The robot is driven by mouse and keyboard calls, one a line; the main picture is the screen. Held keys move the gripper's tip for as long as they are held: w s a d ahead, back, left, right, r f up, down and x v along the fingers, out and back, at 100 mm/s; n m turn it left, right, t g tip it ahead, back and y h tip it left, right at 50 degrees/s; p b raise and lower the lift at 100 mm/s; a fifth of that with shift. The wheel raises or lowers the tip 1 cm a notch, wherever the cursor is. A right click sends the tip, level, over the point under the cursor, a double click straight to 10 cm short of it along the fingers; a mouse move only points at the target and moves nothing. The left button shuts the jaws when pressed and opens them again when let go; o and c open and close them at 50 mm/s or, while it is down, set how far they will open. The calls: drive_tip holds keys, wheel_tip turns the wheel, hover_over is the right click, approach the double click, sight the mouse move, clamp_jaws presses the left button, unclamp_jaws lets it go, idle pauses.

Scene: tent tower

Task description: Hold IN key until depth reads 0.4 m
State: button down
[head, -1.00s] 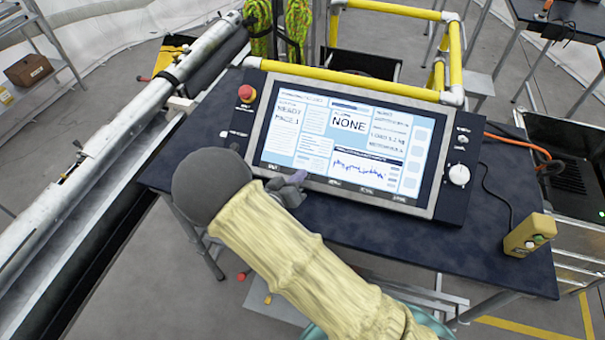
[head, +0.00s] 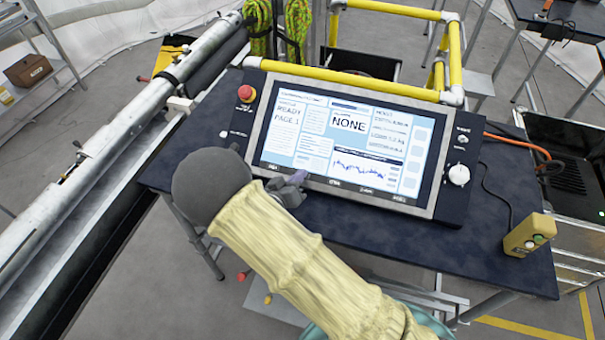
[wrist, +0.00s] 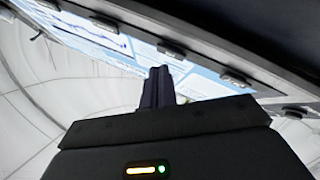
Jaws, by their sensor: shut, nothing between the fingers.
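The console (head: 447,185) is a dark panel with a lit screen (head: 330,140) on a dark table. The screen reads "READY", "PAGE 1" and "NONE", with a blue trace at lower right; the smaller text is too blurred to read, so I cannot make out a depth value. Several small keys run along the lower bezel (head: 345,190). Their labels are not legible, so I cannot tell which is IN. In the wrist view the keys show as raised dark blocks, one (wrist: 236,78) to the right of my fingers. My gripper (head: 299,177) is shut and empty at the lower bezel; its fingertips (wrist: 158,72) point toward the screen edge. Contact is unclear.
A red emergency button (head: 246,93) is at the console's upper left, and a white knob (head: 459,175) at its right. A yellow pendant box (head: 529,235) stands at the table's right edge. Yellow rails (head: 360,66) rise behind. A silver tube (head: 130,122) runs along the left.

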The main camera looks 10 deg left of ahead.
drive_tip(key=shift+w+f, duration=0.1)
drive_tip(key=shift+w+f, duration=0.15)
drive_tip(key=shift+f, duration=0.1)
drive_tip(key=shift+w+f+b, duration=0.2)
drive_tip(key=shift+f+b, duration=0.05)
drive_tip(key=shift+b, duration=0.15)
idle(0.8)
drive_tip(key=shift+r, duration=0.1)
idle(4.1)
drive_tip(key=shift+s+r+p, duration=0.45)
drive_tip(key=shift+r+p, duration=0.1)
drive_tip(key=shift+p, duration=0.05)
drive_tip(key=s+r+p, duration=0.1)
drive_tip(key=r, duration=0.1)
drive_tip(key=s+r+p, duration=0.2)
drive_tip(key=shift+a, duration=0.1)
idle(0.4)
drive_tip(key=shift+w, duration=0.15)
